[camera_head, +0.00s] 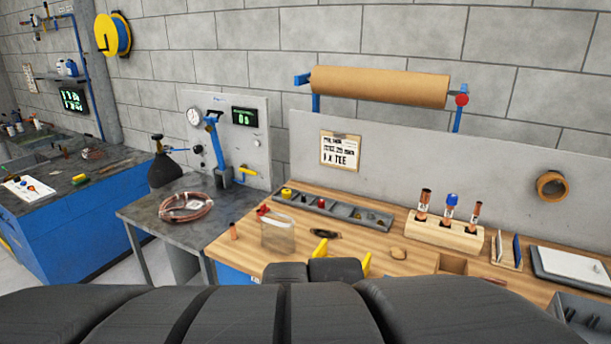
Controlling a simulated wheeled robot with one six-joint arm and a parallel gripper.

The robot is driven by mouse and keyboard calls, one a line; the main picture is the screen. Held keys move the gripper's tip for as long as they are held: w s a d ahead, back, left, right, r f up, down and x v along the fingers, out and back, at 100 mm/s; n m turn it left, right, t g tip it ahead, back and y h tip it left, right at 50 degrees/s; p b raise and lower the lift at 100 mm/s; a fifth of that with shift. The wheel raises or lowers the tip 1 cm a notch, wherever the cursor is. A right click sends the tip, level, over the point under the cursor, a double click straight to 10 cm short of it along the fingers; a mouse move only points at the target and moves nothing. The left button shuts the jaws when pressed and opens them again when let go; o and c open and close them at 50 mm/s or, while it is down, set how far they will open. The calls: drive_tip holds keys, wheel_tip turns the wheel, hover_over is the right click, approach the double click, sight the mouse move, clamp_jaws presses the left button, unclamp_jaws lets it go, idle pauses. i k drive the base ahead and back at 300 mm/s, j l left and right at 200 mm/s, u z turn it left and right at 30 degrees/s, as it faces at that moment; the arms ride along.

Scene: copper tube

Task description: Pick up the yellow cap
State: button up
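A small yellow cap (286,193) sits in the leftmost compartment of a long grey divided tray (345,211) towards the back of the wooden bench. My gripper (343,254) shows at the front of the bench as two yellow fingers, spread apart with nothing visible between them. It is nearer than the tray, below and right of the cap, and well apart from it. My dark arm links hide the gripper's body and the front edge of the bench.
A clear container (278,236) with a red part stands left of my gripper, and a small copper piece (234,231) stands farther left. A wooden block (444,234) holds upright copper tubes, one blue-capped, at right. A dark object (325,234) lies between tray and gripper.

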sight(285, 192)
drive_tip(key=i+j+u, duration=0.2)
drive_tip(key=i+j, duration=0.15)
drive_tip(key=i, duration=0.2)
drive_tip(key=i+j+u, duration=0.25)
drive_tip(key=i, duration=0.3)
drive_tip(key=i+j+u, duration=0.2)
drive_tip(key=i, duration=0.35)
drive_tip(key=l, duration=0.1)
